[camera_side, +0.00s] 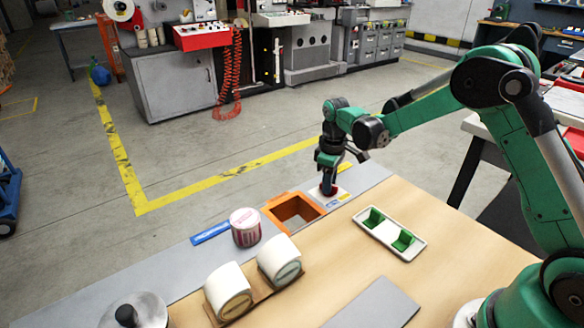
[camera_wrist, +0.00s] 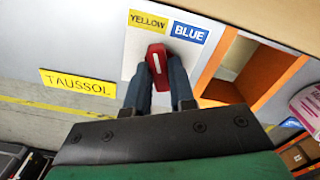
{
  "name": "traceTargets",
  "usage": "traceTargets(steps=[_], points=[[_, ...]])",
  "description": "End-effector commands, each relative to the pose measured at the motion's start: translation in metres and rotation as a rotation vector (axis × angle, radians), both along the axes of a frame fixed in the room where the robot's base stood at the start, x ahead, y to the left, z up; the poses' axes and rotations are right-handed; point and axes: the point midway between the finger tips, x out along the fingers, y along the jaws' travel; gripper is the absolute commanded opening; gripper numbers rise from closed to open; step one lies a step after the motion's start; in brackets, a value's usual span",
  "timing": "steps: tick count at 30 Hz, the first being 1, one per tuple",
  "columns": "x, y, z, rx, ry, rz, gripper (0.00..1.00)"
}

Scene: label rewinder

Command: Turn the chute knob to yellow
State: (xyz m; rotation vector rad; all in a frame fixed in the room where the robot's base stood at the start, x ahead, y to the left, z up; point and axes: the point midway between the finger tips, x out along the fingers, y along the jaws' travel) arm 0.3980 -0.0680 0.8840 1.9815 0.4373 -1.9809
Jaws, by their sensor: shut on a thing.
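The chute knob (camera_wrist: 157,62) is red with a white mark and sits on a pale plate. The plate carries a yellow label reading YELLOW (camera_wrist: 148,22) and a blue label reading BLUE (camera_wrist: 189,32). The white mark points up towards the labels, close to the edge between them; I cannot tell exactly which it favours. My gripper (camera_wrist: 158,72) is shut on the knob, one finger on each side. In the side view my gripper (camera_side: 328,188) points straight down onto the knob at the table's far edge, covering most of it.
An orange square chute frame (camera_side: 276,206) is right beside the knob plate. A pink-and-white roll (camera_side: 246,228), two white rolls (camera_side: 279,260) on a wooden rack and a white tray (camera_side: 410,248) with green blocks stand nearby. A yellow TAUSSOL label (camera_wrist: 78,83) lies beyond the plate.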

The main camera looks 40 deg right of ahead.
Motion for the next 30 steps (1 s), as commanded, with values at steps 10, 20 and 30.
traceTargets(steps=[10, 20, 30], points=[[-0.0006, -0.0002, 0.0002, 0.000, 0.003, 0.158, 0.00], [-0.0006, -0.0003, 0.0001, 0.000, 0.003, 0.194, 0.00], [-0.0005, -0.0003, 0.0001, 0.000, 0.003, 0.193, 0.40]])
